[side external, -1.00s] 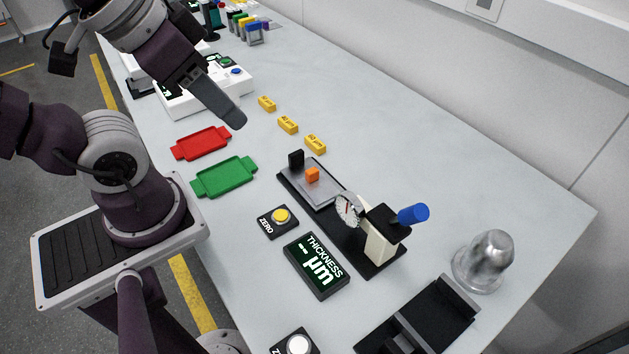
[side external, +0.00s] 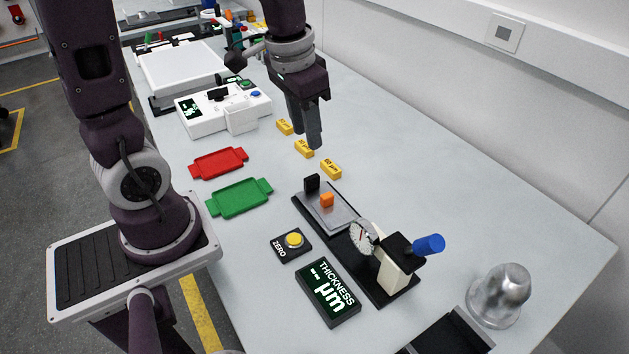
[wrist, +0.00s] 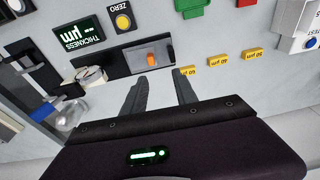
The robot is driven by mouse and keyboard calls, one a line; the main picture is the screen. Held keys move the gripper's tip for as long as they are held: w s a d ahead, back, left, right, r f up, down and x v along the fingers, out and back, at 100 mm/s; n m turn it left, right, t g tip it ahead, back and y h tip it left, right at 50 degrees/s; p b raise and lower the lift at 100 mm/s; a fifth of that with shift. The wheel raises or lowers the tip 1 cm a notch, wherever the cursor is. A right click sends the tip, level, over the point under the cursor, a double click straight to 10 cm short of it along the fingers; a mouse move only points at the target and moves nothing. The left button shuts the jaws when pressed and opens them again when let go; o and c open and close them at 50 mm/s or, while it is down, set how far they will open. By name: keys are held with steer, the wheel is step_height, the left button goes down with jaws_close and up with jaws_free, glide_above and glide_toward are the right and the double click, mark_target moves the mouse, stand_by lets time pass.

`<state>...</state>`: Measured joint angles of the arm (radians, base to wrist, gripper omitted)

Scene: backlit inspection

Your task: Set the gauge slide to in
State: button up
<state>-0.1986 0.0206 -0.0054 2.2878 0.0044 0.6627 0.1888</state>
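The thickness gauge has a dark base with a grey slide plate (side external: 336,215) that carries an orange block (side external: 327,200); a black block (side external: 312,183) stands at its far end. The dial (side external: 362,237) and a blue-handled head sit at the near end. In the wrist view the slide plate (wrist: 137,60) and orange block (wrist: 152,60) lie beyond the fingertips. My gripper (side external: 311,143) points down above the table by the yellow blocks, away from the slide. In the wrist view my gripper (wrist: 160,76) has its fingers apart with nothing between them.
Several yellow blocks (side external: 304,149) lie in a row beyond the gauge. A red tray (side external: 218,163), green tray (side external: 240,198), zero button (side external: 292,241) and thickness display (side external: 328,291) are left of it. A metal dome (side external: 499,295) stands at right. The table right of the yellow blocks is clear.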

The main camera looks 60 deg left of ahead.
steer(key=g, duration=0.2)
glide_above(312, 177)
step_height(312, 177, down, 9)
step_height(312, 177, down, 8)
steer(key=shift+r, duration=0.25)
steer(key=shift+c, duration=0.2)
jaws_close()
stand_by(0.6)
